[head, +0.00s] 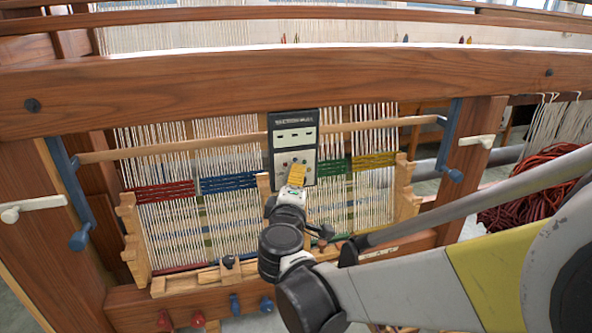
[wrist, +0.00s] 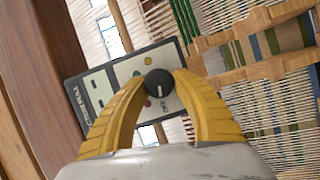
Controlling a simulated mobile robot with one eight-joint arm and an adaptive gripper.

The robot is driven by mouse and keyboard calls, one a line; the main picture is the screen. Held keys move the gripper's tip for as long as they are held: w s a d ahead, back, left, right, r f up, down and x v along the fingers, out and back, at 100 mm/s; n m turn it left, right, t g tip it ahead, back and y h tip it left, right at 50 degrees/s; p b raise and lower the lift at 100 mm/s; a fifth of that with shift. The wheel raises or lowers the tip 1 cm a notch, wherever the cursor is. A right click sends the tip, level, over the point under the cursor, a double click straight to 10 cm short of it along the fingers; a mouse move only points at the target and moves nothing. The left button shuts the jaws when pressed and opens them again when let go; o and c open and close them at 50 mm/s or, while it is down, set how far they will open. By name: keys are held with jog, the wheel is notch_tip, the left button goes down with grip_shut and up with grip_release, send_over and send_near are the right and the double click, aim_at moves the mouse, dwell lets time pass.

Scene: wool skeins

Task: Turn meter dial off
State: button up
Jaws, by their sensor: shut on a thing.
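The meter (head: 293,128) is a dark box with a pale face, mounted at the loom's front among the warp threads. It also shows in the wrist view (wrist: 98,85), turned on its side. Its dial (wrist: 159,84) is a round black knob with a light pointer mark, next to small coloured spots on the face. My gripper (wrist: 160,88) has yellow fingers, shut on the dial from both sides. In the head view my gripper (head: 297,176) covers the dial and the lower part of the meter face.
A thick wooden beam (head: 200,88) runs across above the meter. White threads with coloured bands (head: 228,183) hang behind and beside it. Blue brackets (head: 66,190) and white pegs (head: 478,141) stick out at both sides. Dark red wool (head: 520,185) lies at the right.

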dwell(0.4)
jog(key=o, duration=1.2)
jog(key=s, duration=0.4)
jog(key=s+a, duration=0.1)
jog(key=s, duration=0.7)
jog(key=shift+a+r, duration=0.15)
jog(key=shift+r, duration=0.2)
